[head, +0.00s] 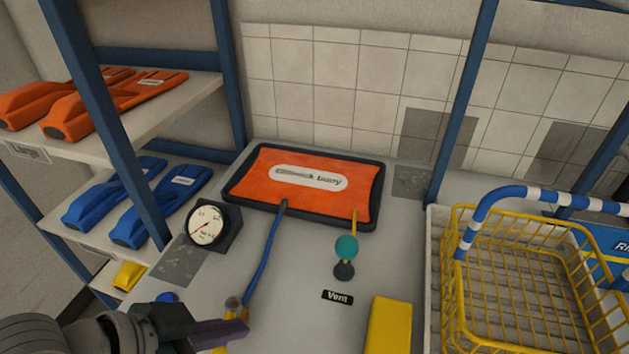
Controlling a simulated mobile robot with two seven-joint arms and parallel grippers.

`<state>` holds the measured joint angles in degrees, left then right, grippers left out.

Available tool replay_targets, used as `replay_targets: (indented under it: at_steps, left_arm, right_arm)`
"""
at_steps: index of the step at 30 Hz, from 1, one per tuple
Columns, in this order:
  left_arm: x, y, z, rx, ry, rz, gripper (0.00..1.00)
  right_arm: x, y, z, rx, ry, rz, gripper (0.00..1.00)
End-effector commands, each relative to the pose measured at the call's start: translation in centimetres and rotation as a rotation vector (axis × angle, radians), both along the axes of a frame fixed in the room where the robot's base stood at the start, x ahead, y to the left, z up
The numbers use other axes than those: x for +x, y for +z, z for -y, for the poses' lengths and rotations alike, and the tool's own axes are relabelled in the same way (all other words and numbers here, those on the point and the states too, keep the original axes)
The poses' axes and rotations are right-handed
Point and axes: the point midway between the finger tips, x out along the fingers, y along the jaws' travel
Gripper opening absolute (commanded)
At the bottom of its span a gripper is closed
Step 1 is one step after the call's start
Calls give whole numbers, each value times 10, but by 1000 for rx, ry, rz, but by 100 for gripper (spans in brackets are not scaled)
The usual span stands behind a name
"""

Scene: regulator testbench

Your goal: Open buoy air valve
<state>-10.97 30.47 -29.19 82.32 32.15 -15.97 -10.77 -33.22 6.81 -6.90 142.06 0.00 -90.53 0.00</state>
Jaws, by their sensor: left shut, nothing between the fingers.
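The orange buoy (270,165), in a black frame and labelled "buoy", lies on the grey bench. A blue hose (262,255) runs from its front edge to a small brass-coloured fitting (234,305) near the bench front, which may be the air valve. My left gripper (232,332) is shut and empty, with its tips right at this fitting. I cannot tell whether they touch it. The gripper and wrist hide the lower part of the fitting. A teal knob (346,247) stands above the "Vent" label (337,297). My right gripper is out of view.
A round gauge (206,225) stands left of the hose. A blue part (167,297) shows beside my wrist. A yellow block (389,326) is at the front right of the bench. A yellow wire basket (455,285) is at the right, and shelves with orange and blue fins are at the left.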

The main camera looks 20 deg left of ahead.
Motion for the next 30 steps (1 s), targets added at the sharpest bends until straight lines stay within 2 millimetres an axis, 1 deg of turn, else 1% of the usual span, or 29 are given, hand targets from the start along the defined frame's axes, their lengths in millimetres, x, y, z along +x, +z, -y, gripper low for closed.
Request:
replay_targets:
  at_steps: [12,30]
  left_arm:
    - [-4,-2,-8,8,1,-8,0]
    - [-5,-2,-10,12,2,-12,0]
  right_arm:
    - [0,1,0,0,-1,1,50]
    - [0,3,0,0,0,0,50]
